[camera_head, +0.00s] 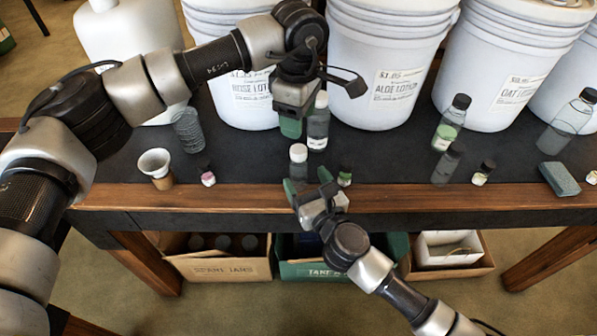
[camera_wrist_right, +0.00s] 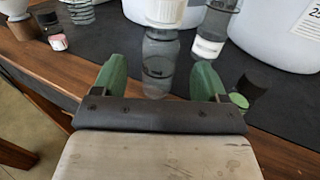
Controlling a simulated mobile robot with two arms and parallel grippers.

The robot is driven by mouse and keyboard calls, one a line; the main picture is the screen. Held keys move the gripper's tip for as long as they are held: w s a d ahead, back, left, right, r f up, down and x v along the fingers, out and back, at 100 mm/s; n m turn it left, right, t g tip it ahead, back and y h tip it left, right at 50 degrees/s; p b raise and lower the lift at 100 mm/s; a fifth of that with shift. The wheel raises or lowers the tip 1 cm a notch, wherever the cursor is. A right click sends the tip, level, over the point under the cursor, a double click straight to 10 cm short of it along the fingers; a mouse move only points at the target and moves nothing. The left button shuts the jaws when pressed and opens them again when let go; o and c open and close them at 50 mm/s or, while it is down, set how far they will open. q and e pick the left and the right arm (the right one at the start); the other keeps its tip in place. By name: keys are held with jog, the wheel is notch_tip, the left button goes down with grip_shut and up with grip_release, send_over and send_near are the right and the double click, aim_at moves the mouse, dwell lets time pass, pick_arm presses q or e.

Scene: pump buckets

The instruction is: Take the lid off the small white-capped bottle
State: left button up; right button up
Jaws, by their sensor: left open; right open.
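The small white-capped bottle (camera_head: 298,172) stands upright on the dark table near the front edge. Its clear body (camera_wrist_right: 159,60) and white cap (camera_wrist_right: 166,10) show in the right wrist view. My right gripper (camera_head: 308,182) is open in front of it, with green fingertips on either side of the lower body in the wrist view; I cannot tell if they touch it. My left gripper (camera_head: 295,126) is open, pointing down above and behind the small bottle, beside a taller white-capped bottle (camera_head: 318,128). That gripper's far finger is hard to make out.
White lotion buckets (camera_head: 385,60) line the back. Dark-capped bottles (camera_head: 449,125) and a grey-blue block (camera_head: 559,178) are to the right.

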aim_at(299, 149)
jog(key=shift+x, duration=2.15)
grip_shut()
pick_arm(q)
jog(key=m, duration=0.9)
jog(key=shift+m, duration=0.3)
jog(key=m, duration=0.3)
jog(key=shift+m, duration=0.4)
jog(key=m, duration=0.4)
jog(key=shift+m, duration=0.4)
jog(key=shift+f, duration=4.05)
